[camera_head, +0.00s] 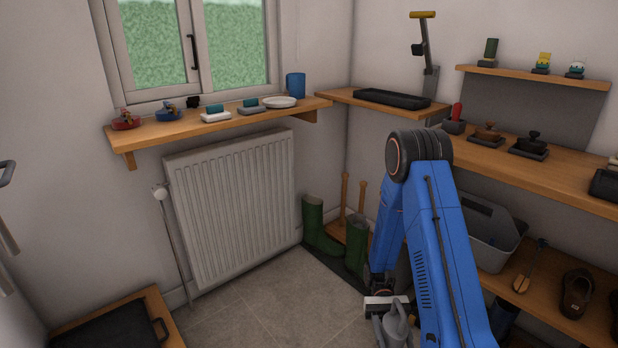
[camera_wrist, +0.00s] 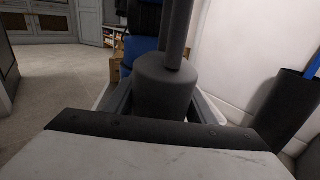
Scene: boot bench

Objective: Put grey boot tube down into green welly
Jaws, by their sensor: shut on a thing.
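The left welly (camera_head: 314,222) stands in the corner by the radiator, upright. The other welly (camera_head: 355,246) stands nearer my arm, which is close to its right side. My gripper (camera_head: 382,303) is low, right of and nearer than the wellies, partly hidden by my arm. In the wrist view my gripper (camera_wrist: 165,108) is shut on the grey boot tube (camera_wrist: 165,88), a wide dark-grey cylinder with a thinner rod. The tube's far end is out of view. No welly shows in the wrist view.
Wooden posts (camera_head: 345,196) rise behind the wellies. A dark mat (camera_head: 346,273) lies under them. A radiator (camera_head: 230,208) is at left, shelves with a grey caddy (camera_head: 492,240) at right. A grey can-like thing (camera_head: 397,328) is by my gripper. The tiled floor (camera_head: 265,315) is clear.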

